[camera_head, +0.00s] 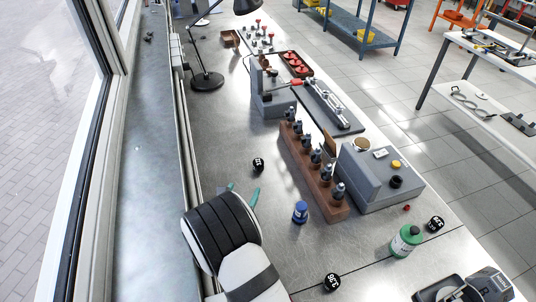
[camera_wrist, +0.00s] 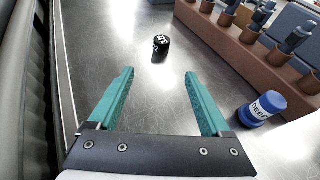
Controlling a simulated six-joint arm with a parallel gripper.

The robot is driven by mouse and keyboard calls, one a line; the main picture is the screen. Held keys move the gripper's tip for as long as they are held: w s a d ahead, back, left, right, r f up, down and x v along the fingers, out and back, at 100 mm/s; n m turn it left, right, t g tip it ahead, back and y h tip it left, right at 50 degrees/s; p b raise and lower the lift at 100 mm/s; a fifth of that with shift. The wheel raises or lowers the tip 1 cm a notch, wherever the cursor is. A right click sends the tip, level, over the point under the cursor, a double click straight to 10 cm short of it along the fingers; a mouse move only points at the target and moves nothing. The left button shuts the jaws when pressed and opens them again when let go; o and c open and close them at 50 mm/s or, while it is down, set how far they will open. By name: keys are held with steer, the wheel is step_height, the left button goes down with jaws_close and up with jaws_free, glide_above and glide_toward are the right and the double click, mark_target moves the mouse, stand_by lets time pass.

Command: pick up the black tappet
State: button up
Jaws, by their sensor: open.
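A small black tappet (camera_head: 258,164) with white lettering stands on the metal bench, left of the brown rack. It also shows in the wrist view (camera_wrist: 161,45), ahead of the fingertips and near the middle between them. My gripper (camera_head: 243,192) has teal fingers, spread apart with nothing between them. In the wrist view my gripper (camera_wrist: 158,75) points toward this tappet, with a gap of bare bench between. Two more black tappets with white marks stand on the bench, one at the front (camera_head: 332,281) and one at the right (camera_head: 436,224).
A blue pot (camera_head: 300,212) stands right of my gripper, also in the wrist view (camera_wrist: 262,115). The brown rack (camera_head: 312,172) holds several grey-black parts. A grey block (camera_head: 375,180) and green-white bottle (camera_head: 406,241) are farther right. The bench around the nearest tappet is clear.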

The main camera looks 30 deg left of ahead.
mark_target(257, 167)
steer(key=x, duration=1.5)
steer(key=shift+w+d+f, duration=0.1)
steer(key=shift+w+d, duration=0.1)
steer(key=shift+d, duration=0.05)
jaws_close()
